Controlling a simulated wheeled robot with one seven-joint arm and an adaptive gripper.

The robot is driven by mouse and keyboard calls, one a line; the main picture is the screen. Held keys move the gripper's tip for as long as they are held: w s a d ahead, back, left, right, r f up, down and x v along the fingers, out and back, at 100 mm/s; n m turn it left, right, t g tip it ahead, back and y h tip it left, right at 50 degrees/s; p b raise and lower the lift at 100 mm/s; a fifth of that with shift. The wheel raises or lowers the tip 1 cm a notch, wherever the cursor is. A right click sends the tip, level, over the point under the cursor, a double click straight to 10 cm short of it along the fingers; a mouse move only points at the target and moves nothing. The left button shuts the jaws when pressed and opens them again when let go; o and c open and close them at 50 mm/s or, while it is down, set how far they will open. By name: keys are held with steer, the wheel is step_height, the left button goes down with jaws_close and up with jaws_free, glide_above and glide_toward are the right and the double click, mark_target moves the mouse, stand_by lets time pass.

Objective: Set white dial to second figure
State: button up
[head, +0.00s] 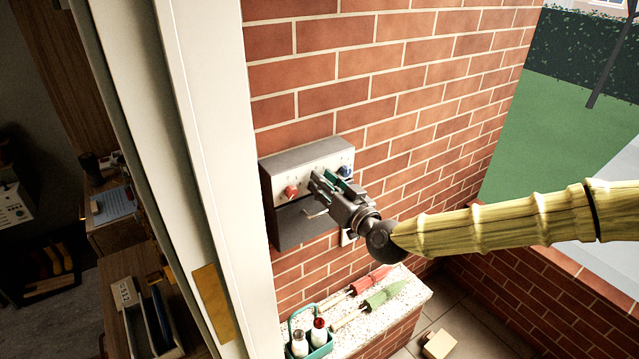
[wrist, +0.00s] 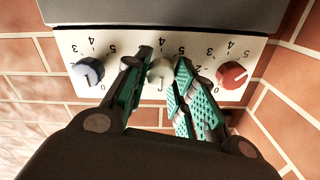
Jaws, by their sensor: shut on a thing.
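The white dial (wrist: 161,73) sits in the middle of a white panel (wrist: 120,44) between a blue dial (wrist: 88,72) and a red dial (wrist: 231,75) in the wrist view. My gripper (wrist: 162,66) is closed on the white dial, one green-padded finger on each side. The fingers cover part of its printed figures; a 4 and a 5 show above it. Which figure its pointer meets is unclear. In the head view my gripper (head: 322,181) is at the panel and hides the white dial; the red dial (head: 291,191) is left and the blue dial (head: 345,171) right.
The panel belongs to a grey box (head: 290,232) on a brick wall. A pale door frame (head: 205,150) stands close at left.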

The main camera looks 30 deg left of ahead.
steer(key=shift+f, duration=0.1)
steer(key=shift+m+b, duration=3.9)
steer(key=shift+m, duration=0.4)
steer(key=o, duration=1)
steer(key=shift+s+a, duration=0.1)
